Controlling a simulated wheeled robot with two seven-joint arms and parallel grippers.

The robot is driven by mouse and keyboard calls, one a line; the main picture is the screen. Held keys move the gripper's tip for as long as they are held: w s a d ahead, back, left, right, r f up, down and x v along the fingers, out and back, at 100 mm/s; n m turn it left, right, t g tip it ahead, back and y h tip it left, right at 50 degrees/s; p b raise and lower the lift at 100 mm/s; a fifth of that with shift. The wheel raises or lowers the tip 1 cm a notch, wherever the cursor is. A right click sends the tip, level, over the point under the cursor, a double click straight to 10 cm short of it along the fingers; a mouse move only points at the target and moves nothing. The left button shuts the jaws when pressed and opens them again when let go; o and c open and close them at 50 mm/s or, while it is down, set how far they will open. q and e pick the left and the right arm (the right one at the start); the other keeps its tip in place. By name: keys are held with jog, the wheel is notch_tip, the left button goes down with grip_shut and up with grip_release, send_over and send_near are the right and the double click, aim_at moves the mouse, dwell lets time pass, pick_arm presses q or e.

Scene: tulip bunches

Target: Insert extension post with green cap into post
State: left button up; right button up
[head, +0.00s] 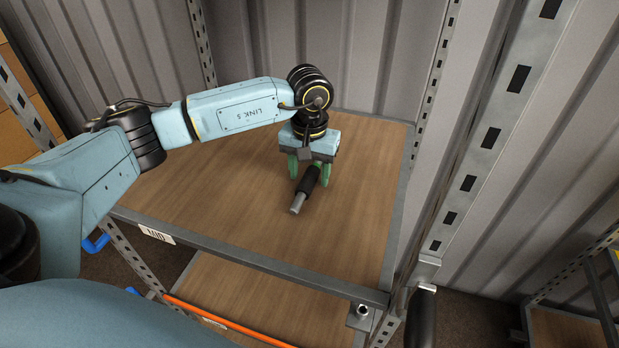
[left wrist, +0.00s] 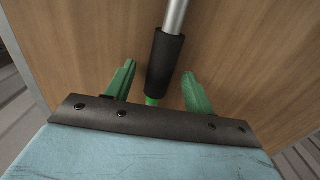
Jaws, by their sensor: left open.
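The extension post (head: 307,184) lies on the wooden shelf, with a black sleeve and a bare metal end pointing toward the front. In the left wrist view the post (left wrist: 166,62) shows its black sleeve and a green cap (left wrist: 152,101) at the near end. My left gripper (head: 308,178) is open, its green fingers on either side of the sleeve. The left wrist view shows a gap between each finger and the post; the gripper (left wrist: 158,88) is not closed on it. A short upright post (head: 362,311) with an open metal top stands at the shelf rack's front right corner. My right gripper is not in view.
The wooden shelf (head: 200,195) has a grey metal front rail (head: 250,262) and perforated uprights (head: 432,95) at its corners. A lower shelf (head: 265,300) has an orange rail. A corrugated wall stands behind. The shelf around the post is clear.

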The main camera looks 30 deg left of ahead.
pick_arm(q)
jog(key=shift+f, duration=0.35)
jog(key=shift+c, duration=0.4)
jog(key=shift+r, duration=0.1)
jog(key=c, duration=1.1)
